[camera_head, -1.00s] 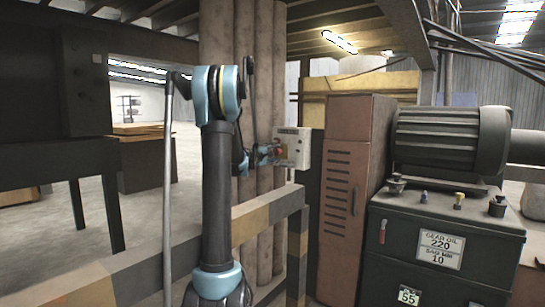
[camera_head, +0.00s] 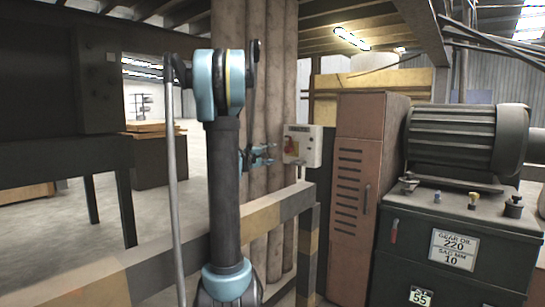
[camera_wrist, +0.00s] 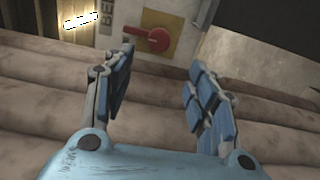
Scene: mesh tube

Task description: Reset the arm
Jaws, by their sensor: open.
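My gripper (camera_wrist: 160,85) is open and empty in the wrist view, its two blue-padded fingers spread apart. Beyond the fingertips is a control box (camera_wrist: 190,22) with a red rotary handle (camera_wrist: 146,40) on a yellow plate. In the head view the gripper (camera_head: 268,154) shows small, partly behind my arm, with its fingers toward the control box (camera_head: 303,146). A gap shows between the fingers and the red handle (camera_head: 290,145). My upper arm stands upright in the middle of the head view and hides part of the forearm.
Thick vertical pipes (camera_head: 285,60) stand close behind my arm. A yellow and black rail (camera_head: 262,218) runs in front. A reddish-brown cabinet (camera_head: 350,190) and a motor (camera_head: 450,135) on a dark gear-oil unit (camera_head: 440,250) are at the right. Open floor shows at the left.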

